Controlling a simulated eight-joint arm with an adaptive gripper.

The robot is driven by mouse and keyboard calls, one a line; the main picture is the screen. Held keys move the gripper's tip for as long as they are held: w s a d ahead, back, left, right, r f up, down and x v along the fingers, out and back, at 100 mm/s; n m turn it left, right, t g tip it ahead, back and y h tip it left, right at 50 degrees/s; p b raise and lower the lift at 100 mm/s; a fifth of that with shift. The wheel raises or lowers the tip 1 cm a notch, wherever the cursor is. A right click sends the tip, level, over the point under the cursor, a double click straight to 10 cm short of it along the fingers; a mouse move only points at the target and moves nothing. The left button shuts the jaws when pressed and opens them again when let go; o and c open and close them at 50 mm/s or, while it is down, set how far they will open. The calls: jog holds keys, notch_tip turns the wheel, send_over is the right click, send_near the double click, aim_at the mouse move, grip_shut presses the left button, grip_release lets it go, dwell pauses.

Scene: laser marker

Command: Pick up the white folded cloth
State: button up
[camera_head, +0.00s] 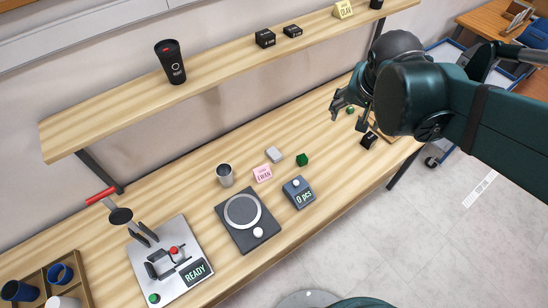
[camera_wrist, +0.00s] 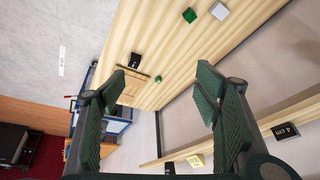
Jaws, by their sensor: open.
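The white folded cloth (camera_head: 274,155) appears as a small pale block lying on the wooden bench, behind the pink card and left of the green cube. In the wrist view it shows near the top edge (camera_wrist: 220,11), beside the green cube (camera_wrist: 189,15). My gripper (camera_head: 348,115) is open and empty above the right part of the bench, well to the right of the cloth. Its two fingers (camera_wrist: 164,80) stand wide apart in the wrist view with nothing between them.
Near the cloth stand a pink card (camera_head: 262,174), a metal cup (camera_head: 225,175) and a counter box (camera_head: 298,192). A round-plate device (camera_head: 247,220) and a press marked READY (camera_head: 150,258) are further left. A shelf (camera_head: 225,68) overhangs the back. Bench between gripper and cloth is mostly clear.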

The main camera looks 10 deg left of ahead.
jog(key=w+a+f+m+g+h+b, duration=0.1)
jog(key=w+a+f+m+b, duration=0.1)
jog(key=w+a+f+b, duration=0.4)
jog(key=w+a+f+m+b, duration=0.1)
jog(key=w+a+f, duration=0.2)
jog(key=a+f, duration=0.6)
jog(key=m+h+b, duration=0.2)
jog(key=m+b, duration=0.1)
jog(key=b, duration=0.4)
send_near(274, 153)
jog(key=shift+w+d+f+g, duration=0.1)
jog(key=shift+w+f+g, duration=0.1)
jog(key=shift+w+g, duration=0.25)
jog(key=shift+x, duration=1.3)
jog(key=shift+b+x, duration=0.6)
jog(key=shift+x, duration=2)
